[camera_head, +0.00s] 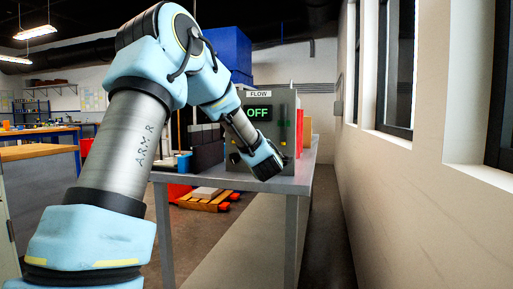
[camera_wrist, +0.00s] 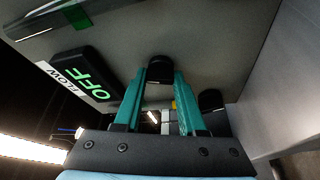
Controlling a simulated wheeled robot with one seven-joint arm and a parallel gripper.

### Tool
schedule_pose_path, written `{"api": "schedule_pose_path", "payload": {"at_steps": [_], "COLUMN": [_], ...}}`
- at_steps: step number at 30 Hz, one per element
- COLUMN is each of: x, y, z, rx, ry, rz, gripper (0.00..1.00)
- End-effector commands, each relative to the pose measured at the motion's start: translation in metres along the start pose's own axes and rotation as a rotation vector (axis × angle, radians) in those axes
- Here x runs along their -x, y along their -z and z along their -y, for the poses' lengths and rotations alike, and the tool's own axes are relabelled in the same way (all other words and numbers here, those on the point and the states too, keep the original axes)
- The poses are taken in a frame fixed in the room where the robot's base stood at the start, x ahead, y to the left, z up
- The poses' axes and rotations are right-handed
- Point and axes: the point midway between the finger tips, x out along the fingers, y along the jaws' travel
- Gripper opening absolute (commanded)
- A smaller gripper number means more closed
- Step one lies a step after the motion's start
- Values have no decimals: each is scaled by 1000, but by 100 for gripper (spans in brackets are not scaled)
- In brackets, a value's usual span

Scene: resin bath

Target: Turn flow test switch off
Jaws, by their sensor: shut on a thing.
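The grey flow test box stands on a metal table, with a FLOW label (camera_head: 258,94) and a display (camera_head: 258,113) that reads OFF in green. The display also shows at a slant in the wrist view (camera_wrist: 85,75). In the wrist view a black switch knob (camera_wrist: 160,68) on the box face sits between the tips of my gripper's teal fingers (camera_wrist: 160,82). My gripper is shut on this knob. In the head view my wrist hides the knob and the fingertips.
A second black knob (camera_wrist: 210,100) sits just right of my right finger. The metal table's (camera_head: 290,185) front edge is below my wrist. A wall with windows (camera_head: 398,60) runs along the right. A wooden pallet (camera_head: 210,202) lies on the floor below left. A blue container (camera_head: 230,50) stands behind.

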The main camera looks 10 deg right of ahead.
Motion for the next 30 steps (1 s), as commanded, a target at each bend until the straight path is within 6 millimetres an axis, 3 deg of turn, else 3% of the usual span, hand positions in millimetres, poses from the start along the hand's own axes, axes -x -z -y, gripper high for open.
{"api": "schedule_pose_path", "payload": {"at_steps": [13, 30], "x": [0, 0], "y": [0, 0], "z": [0, 0], "rx": [261, 323], "ry": [109, 136], "rz": [0, 0], "gripper": [0, 0]}}
